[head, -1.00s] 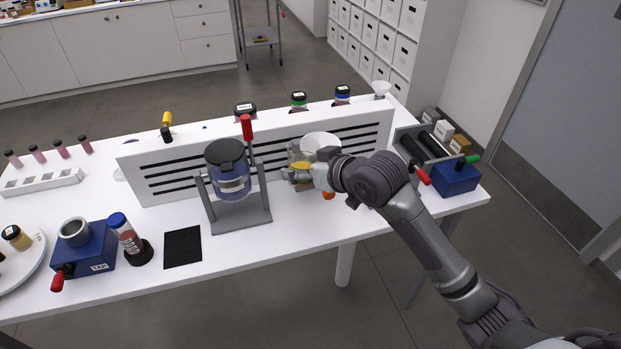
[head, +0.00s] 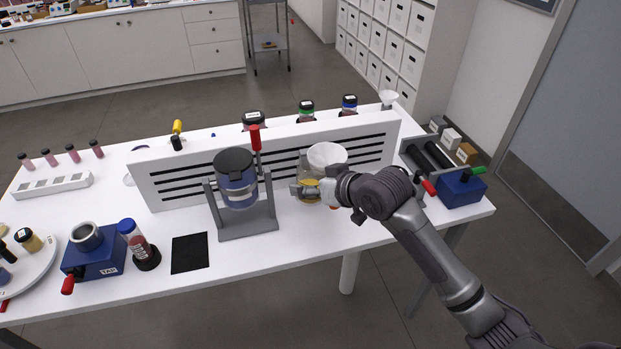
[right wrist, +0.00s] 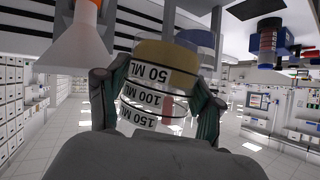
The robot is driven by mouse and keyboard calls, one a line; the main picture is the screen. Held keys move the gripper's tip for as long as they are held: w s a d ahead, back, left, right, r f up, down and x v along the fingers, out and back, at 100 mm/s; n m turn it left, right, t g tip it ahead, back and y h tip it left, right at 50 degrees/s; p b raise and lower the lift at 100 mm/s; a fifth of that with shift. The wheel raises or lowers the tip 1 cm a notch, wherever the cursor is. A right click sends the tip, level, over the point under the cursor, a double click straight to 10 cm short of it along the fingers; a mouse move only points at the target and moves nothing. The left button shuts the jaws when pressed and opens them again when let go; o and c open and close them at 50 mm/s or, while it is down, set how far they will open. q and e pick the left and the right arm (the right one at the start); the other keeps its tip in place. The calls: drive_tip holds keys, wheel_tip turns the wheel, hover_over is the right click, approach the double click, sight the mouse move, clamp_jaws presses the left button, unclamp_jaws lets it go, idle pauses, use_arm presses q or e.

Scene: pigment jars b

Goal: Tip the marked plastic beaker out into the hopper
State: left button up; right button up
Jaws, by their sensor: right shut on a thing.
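The marked plastic beaker is clear, with black volume marks and yellow contents. It shows low beside the hopper in the head view (head: 309,200) and large in the right wrist view (right wrist: 160,92), where it looks upside down and slightly tilted. My right gripper (head: 306,190) is shut on the beaker's sides; both fingers show in the right wrist view (right wrist: 157,100). The white hopper (head: 327,154) stands just right of the beaker in the head view, and its cone (right wrist: 82,45) with an orange end shows in the wrist view. My left gripper is out of view.
A white slotted panel (head: 175,190) stands behind the work area. A blue vessel in a grey stand (head: 237,182) is left of the beaker. A roller device (head: 430,158) stands on the right.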

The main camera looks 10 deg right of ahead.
sight(314, 160)
drive_tip(key=shift+f+g, duration=0.3)
drive_tip(key=shift+f, duration=0.3)
drive_tip(key=shift+w+d+r+m+g+y+p, duration=0.35)
drive_tip(key=shift+r+m+g+p, duration=0.3)
drive_tip(key=shift+p, duration=1.55)
drive_tip(key=shift+w+d+r+m+g+y+p, duration=0.15)
drive_tip(key=shift+w+r+m+g+y+p, duration=0.15)
drive_tip(key=shift+p, duration=0.7)
drive_tip(key=shift+w+d+r+m+g+y, duration=0.15)
drive_tip(key=shift+r+m+g+y, duration=0.15)
drive_tip(key=shift+m+g, duration=0.2)
wheel_tip(314, 160, up, 2)
drive_tip(key=shift+r+m+g+y, duration=0.25)
drive_tip(key=shift+m+g+y, duration=0.65)
drive_tip(key=shift+g, duration=0.35)
drive_tip(key=shift+w+r+m+g+y, duration=0.1)
drive_tip(key=shift+r+m+g+y, duration=0.45)
drive_tip(key=shift+r+m+g, duration=0.3)
drive_tip(key=shift+w+d+r+m+g+y, duration=0.1)
drive_tip(key=shift+w+r+m+g+y, duration=0.1)
drive_tip(key=shift+r+m+g+y, duration=0.3)
drive_tip(key=shift+w+d+r+m+g+y, duration=0.25)
drive_tip(key=shift+r+m+g+y, duration=0.15)
drive_tip(key=shift+y, duration=0.1)
drive_tip(key=shift+w+d+r+m+g+y, duration=0.1)
drive_tip(key=shift+w+r+m+g+y, duration=0.2)
drive_tip(key=shift+y, duration=0.2)
drive_tip(key=shift+s, duration=0.1)
